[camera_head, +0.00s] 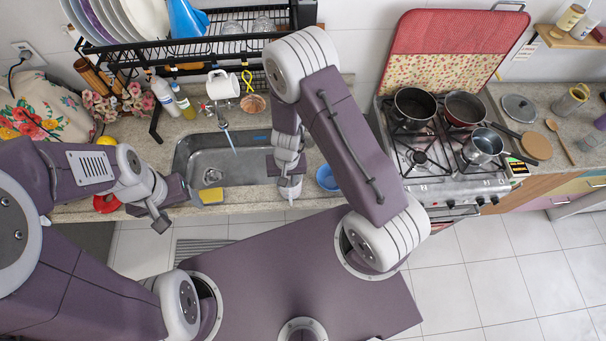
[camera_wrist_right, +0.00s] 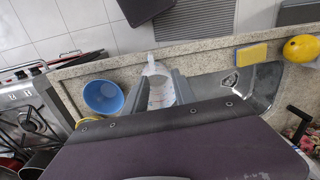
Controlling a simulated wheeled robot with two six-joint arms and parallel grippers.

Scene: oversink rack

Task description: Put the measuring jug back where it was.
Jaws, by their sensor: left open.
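The measuring jug (camera_wrist_right: 156,88) is whitish and see-through with dark marks. In the right wrist view it sits between the two fingers of my right gripper (camera_wrist_right: 160,90), which touch its sides. In the head view the right gripper (camera_head: 289,184) is at the right end of the sink by the counter front, and only a small pale part of the jug shows below it. Whether the jug touches the counter cannot be told. My left gripper (camera_head: 174,211) is open and empty near the counter's front edge, left of the yellow sponge (camera_head: 211,196).
A blue bowl (camera_head: 327,178) stands close beside the right gripper. The sink (camera_head: 240,176) lies between the grippers. A black dish rack (camera_head: 215,50) with plates and a hanging white mug (camera_head: 223,86) stands behind. The stove (camera_head: 440,160) with pots is to the right.

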